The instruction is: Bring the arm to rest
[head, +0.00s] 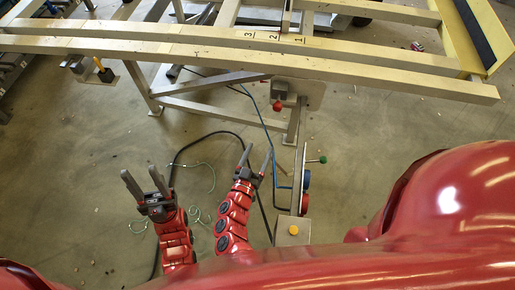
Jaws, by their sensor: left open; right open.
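My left gripper (143,180) is at the lower left, pointing up in the picture. Its two grey fingers are apart with nothing between them. My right gripper (256,159) is a little to its right. Its fingers are also apart and empty. Both red arms reach up from the bottom edge, side by side, over the concrete floor. Neither gripper appears to touch anything. The wooden tilting frame (390,74) lies beyond them across the top.
A metal post with a green knob (323,160) and a box with a yellow button (293,230) stand close to the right gripper. A red knob (277,106) sits under the frame. Cables (208,134) lie on the floor (100,200), which is otherwise open at left.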

